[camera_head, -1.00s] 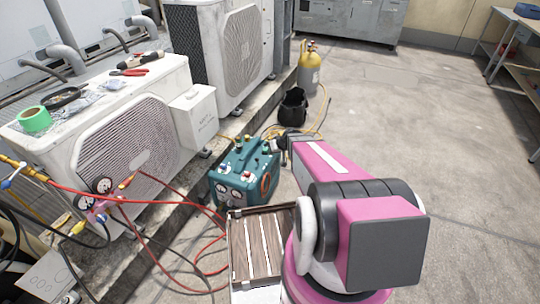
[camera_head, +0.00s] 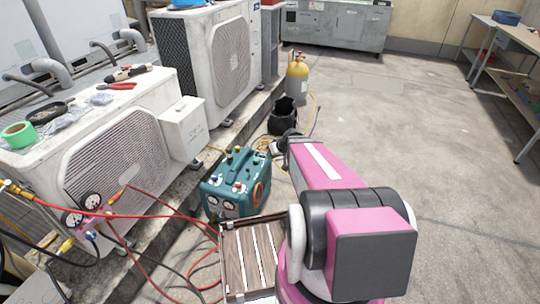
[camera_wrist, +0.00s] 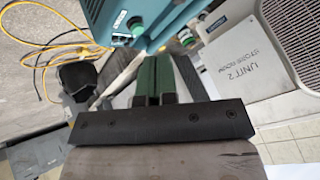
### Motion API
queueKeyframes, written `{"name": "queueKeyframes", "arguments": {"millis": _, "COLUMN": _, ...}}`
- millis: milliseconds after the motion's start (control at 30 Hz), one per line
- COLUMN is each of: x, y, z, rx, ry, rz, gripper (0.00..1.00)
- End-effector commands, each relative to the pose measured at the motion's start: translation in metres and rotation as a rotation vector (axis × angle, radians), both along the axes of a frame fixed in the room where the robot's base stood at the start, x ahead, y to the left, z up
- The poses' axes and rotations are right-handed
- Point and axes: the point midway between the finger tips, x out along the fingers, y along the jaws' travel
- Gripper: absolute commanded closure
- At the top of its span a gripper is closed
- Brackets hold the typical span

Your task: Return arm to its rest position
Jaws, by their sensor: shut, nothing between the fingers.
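My pink and black arm (camera_head: 330,170) reaches forward from the lower right of the head view, over the ground beside the teal recovery machine. My gripper is at its far end and shows only as a small dark shape there. In the wrist view my gripper (camera_wrist: 155,82) has its two green fingers together with nothing between them. The teal recovery machine (camera_head: 236,185) stands on the ground left of the arm in the head view. It also shows at the top of the wrist view (camera_wrist: 125,15), beyond the fingers.
Two condenser units (camera_head: 120,165) stand on a ledge at left. Red hoses (camera_head: 150,216) run from a gauge manifold (camera_head: 88,215). A slatted wooden crate (camera_head: 250,258), black bucket (camera_head: 284,116) and yellow-topped cylinder (camera_head: 298,75) stand nearby. The floor at right is clear up to a shelf (camera_head: 515,75).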

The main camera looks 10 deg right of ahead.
Motion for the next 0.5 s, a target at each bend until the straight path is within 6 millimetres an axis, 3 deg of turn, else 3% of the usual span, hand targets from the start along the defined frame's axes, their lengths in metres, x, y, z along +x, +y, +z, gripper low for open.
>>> {"name": "queueKeyframes", "arguments": {"millis": 267, "x": -0.008, "y": 0.006, "z": 0.005, "rx": -0.01, "ry": 0.026, "rz": 0.003, "gripper": 1.0}}
{"name": "queueKeyframes", "arguments": {"millis": 367, "x": -0.028, "y": 0.017, "z": 0.015, "rx": -0.036, "ry": 0.095, "rz": 0.003, "gripper": 1.0}}
{"name": "queueKeyframes", "arguments": {"millis": 500, "x": -0.071, "y": 0.034, "z": 0.038, "rx": -0.124, "ry": 0.245, "rz": -0.025, "gripper": 1.0}}
